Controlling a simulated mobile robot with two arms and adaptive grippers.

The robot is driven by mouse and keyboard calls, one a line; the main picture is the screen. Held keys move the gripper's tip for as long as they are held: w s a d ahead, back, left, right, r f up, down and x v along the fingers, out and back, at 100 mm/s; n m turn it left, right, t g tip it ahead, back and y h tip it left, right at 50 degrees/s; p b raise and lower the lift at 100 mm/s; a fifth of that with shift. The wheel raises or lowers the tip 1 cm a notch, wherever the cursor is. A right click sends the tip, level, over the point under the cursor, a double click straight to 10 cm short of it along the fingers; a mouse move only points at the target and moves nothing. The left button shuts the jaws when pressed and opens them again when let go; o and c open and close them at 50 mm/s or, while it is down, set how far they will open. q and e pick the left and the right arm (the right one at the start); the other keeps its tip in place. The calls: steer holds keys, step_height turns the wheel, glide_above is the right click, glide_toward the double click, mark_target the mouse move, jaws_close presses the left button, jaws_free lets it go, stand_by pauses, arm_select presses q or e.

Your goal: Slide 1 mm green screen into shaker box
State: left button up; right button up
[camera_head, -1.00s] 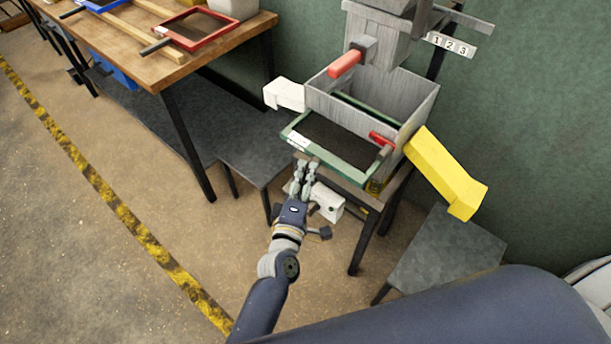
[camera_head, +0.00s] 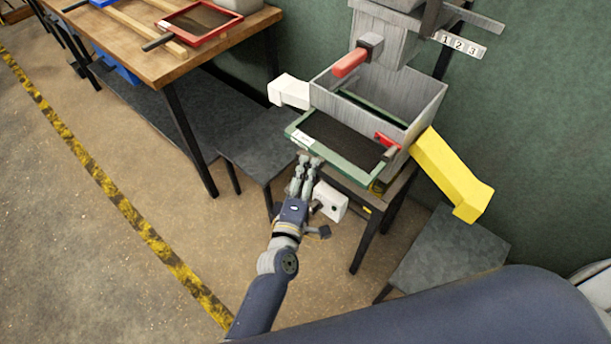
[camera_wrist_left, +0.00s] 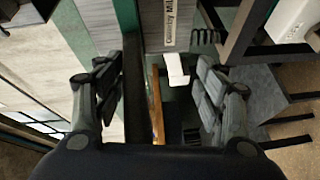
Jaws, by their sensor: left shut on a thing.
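The green-framed screen (camera_head: 312,147) with dark mesh lies flat, its rear part inside the grey shaker box (camera_head: 425,100) and its front part sticking out of the open front. A white label is on its left front corner. My left gripper (camera_head: 308,163) is at the screen's near edge, and its fingers hide the part they hold. In the left wrist view, a dark green bar of the screen (camera_wrist_left: 126,15) runs between the fingers of my left gripper (camera_wrist_left: 160,85). My right gripper is out of view.
A red clamp handle (camera_head: 386,140) sits at the box's front right, and another red handle (camera_head: 350,63) is above. A yellow chute (camera_head: 450,175) slopes out right, and a white spout (camera_head: 290,91) sticks out left. A wooden table (camera_head: 150,65) holds a red-framed screen (camera_head: 188,42).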

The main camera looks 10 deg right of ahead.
arm_select(q)
steer(key=v, duration=0.8)
stand_by(0.4)
